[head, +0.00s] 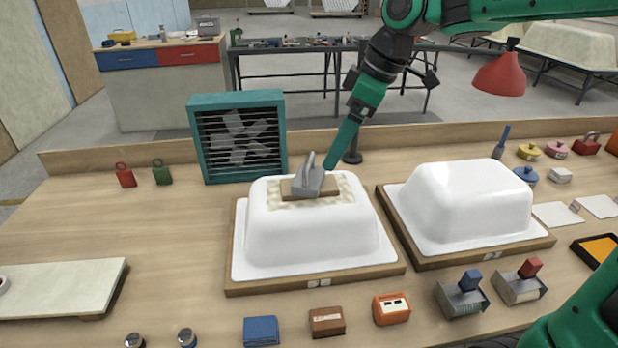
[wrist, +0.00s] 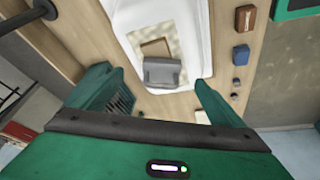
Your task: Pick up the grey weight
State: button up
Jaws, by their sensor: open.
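The grey weight (head: 308,180), a block with an upright grip, sits on a small brown board (head: 290,188) on top of the left white tub shell (head: 318,236). A pale mottled patch (head: 345,185) lies under the board. My gripper (head: 331,165) is just above and behind the weight, pointing down at it. In the wrist view the grey weight (wrist: 162,72) appears between the two spread green fingers of my gripper (wrist: 154,76). The gripper is open and holds nothing. Whether a finger touches the weight cannot be told.
A teal fan (head: 240,137) stands behind the left shell. A second white shell (head: 468,200) sits on its own board at right. Small blocks and tools line the front, including an orange box (head: 391,309). The bench at left (head: 170,225) is mostly clear.

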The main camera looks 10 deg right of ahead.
aim_at(311, 176)
jog(key=shift+n, duration=0.4)
jog(key=a+f, duration=0.1)
jog(key=f, duration=0.1)
jog(key=w+a+f, duration=0.1)
jog(key=a+f, duration=0.1)
jog(key=shift+w+a, duration=0.15)
jog(key=shift+a+x, duration=0.1)
jog(key=shift+x, duration=1.35)
jog(key=shift+a+x, duration=0.15)
jog(key=shift+x, duration=1.35)
jog(key=shift+r, duration=0.1)
jog(key=c, duration=1.9)
jog(key=shift+r, duration=0.1)
jog(key=shift+c, duration=1.1)
